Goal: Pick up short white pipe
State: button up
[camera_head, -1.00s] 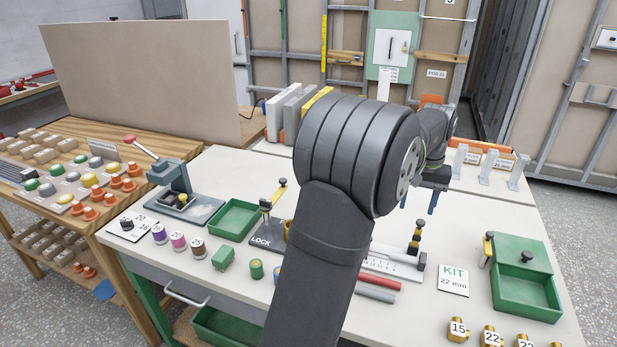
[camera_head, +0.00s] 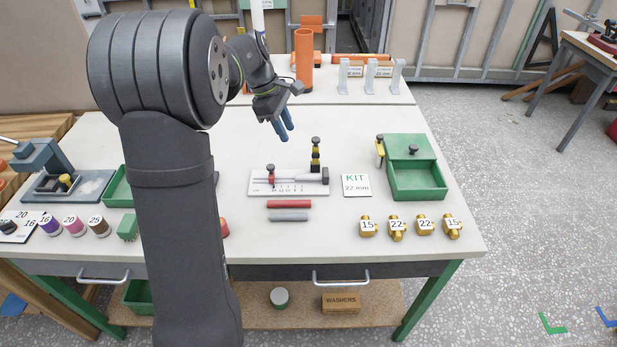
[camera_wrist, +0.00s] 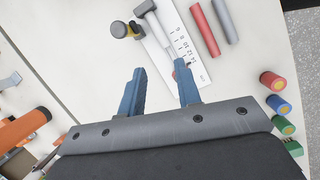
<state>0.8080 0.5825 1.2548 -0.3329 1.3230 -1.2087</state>
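A white upright pipe (camera_head: 257,16) stands at the back of the bench in the head view. Its top is cut off by the frame and its lower part is behind my arm, so I cannot tell its length. A short grey pipe (camera_head: 289,217) lies beside a red pipe (camera_head: 289,204) in front of the ruler block; the grey pipe (camera_wrist: 226,20) and red pipe (camera_wrist: 204,28) also show in the wrist view. My gripper (camera_head: 284,130) is open and empty above the bench, behind the ruler block. Its blue fingers (camera_wrist: 160,78) are apart in the wrist view.
An orange upright pipe (camera_head: 303,61) and white stands (camera_head: 371,76) are at the back. The ruler block (camera_head: 289,183) has a post and clamp. A green tray (camera_head: 418,180) and brass fittings (camera_head: 397,228) are at the right. The bench between is clear.

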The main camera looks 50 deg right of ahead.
jog(key=n, duration=0.3)
send_near(307, 175)
jog(key=shift+s+f+h, duration=0.15)
jog(key=shift+f+h, duration=0.05)
jog(key=shift+f, duration=0.35)
jog(key=shift+s+f+h, duration=0.2)
jog(key=shift+f, duration=0.35)
jog(key=shift+x, duration=3.3)
jog(key=shift+w, duration=0.15)
grip_shut()
